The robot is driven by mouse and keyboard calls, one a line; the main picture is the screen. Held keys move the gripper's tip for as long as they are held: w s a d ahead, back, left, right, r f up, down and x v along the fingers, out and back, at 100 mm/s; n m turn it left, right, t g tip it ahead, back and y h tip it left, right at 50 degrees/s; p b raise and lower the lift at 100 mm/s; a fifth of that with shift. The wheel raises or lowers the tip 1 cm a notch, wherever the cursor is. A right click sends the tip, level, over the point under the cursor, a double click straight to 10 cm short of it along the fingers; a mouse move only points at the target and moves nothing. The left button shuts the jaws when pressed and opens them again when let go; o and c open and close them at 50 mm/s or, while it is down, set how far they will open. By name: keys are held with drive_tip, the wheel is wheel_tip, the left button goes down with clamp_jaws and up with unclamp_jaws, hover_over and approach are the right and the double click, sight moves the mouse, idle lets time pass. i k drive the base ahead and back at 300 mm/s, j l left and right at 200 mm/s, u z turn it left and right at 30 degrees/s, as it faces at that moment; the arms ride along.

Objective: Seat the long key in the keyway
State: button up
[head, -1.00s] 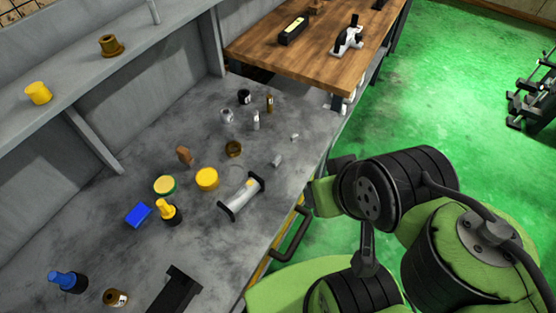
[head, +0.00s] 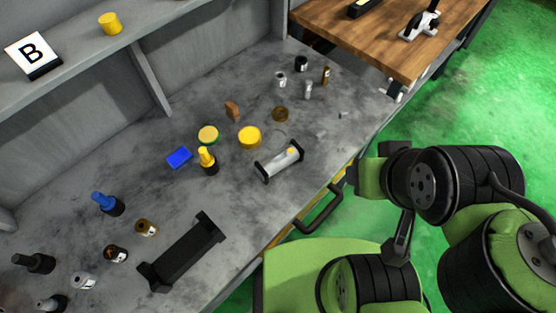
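A silver shaft (head: 281,162) lies level between two black end supports on the grey bench, near its front edge. A small yellow mark shows on its upper side; I cannot make out a keyway at this size. Two small grey pieces, one (head: 321,134) just beyond the shaft and one (head: 344,115) farther back, lie flat on the bench. I cannot tell whether either is the long key. My folded green and black arm is at the right, off the bench. Its gripper fingers do not show.
A long black cradle (head: 182,252) lies at the bench front. Yellow (head: 249,138) and green-rimmed (head: 208,135) round pieces, a blue block (head: 179,157) and several bottles stand around. A shelf with a B sign (head: 32,54) runs behind. A black handle (head: 320,210) projects from the front.

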sight(293, 152)
drive_tip(key=l+u, duration=0.25)
drive_tip(key=u, duration=0.15)
drive_tip(key=i+l+u, duration=0.1)
drive_tip(key=l+u, duration=0.15)
drive_tip(key=u, duration=0.2)
drive_tip(key=l+u, duration=0.55)
drive_tip(key=u, duration=0.3)
drive_tip(key=k+l+u, duration=0.1)
drive_tip(key=u, duration=0.3)
drive_tip(key=k+l+u, duration=0.15)
drive_tip(key=l+u, duration=0.25)
drive_tip(key=i, duration=0.45)
